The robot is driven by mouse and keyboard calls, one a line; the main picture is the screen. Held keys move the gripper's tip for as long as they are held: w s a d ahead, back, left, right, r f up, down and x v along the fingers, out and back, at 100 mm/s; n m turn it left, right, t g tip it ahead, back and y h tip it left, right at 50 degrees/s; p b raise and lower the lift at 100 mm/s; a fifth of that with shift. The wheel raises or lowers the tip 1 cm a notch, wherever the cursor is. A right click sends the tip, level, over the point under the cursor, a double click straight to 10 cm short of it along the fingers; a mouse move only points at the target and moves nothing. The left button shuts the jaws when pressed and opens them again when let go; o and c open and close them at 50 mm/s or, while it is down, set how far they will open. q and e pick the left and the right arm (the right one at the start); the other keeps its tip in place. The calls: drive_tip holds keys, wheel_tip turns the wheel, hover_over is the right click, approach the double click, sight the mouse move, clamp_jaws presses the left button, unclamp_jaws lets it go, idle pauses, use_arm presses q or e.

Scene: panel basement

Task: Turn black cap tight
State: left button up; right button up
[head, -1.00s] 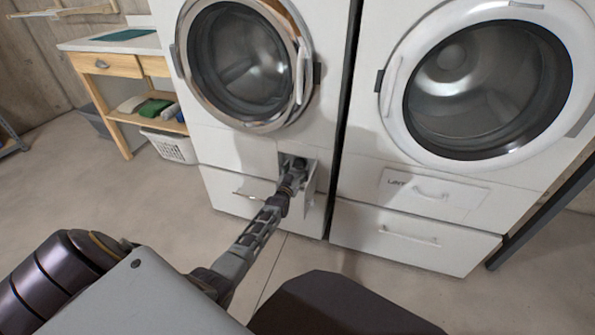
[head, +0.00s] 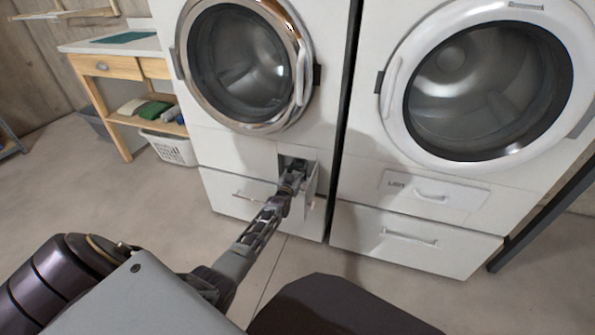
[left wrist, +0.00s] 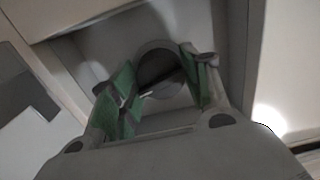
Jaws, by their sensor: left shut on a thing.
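The black cap (left wrist: 158,66) shows in the left wrist view as a dark round knob in a grey recess, between the green-padded fingers of my left gripper (left wrist: 160,85). My left gripper is shut on it. In the head view my left gripper (head: 298,166) reaches into the small open compartment (head: 312,182) low on the left machine, and it hides the cap there. The cap's thread and seat cannot be made out. My right gripper is not in view.
The left washing machine (head: 215,150) has a shut round door above the compartment and a drawer below. A second white machine (head: 350,180) stands close on its right. A wooden table (head: 105,65) and a white laundry basket (head: 170,148) stand at the left. Floor in front is clear.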

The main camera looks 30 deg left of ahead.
use_arm(q)
drive_tip(key=shift+m+p, duration=0.3)
drive_tip(key=shift+m, duration=0.2)
drive_tip(key=m+p, duration=0.1)
drive_tip(key=m, duration=0.1)
drive_tip(key=shift+m, duration=0.4)
drive_tip(key=m+p, duration=0.1)
drive_tip(key=m, duration=0.1)
drive_tip(key=shift+m, duration=0.3)
drive_tip(key=m, duration=0.3)
drive_tip(key=shift+m, duration=2.3)
drive_tip(key=o, duration=1)
drive_tip(key=shift+a, duration=0.1)
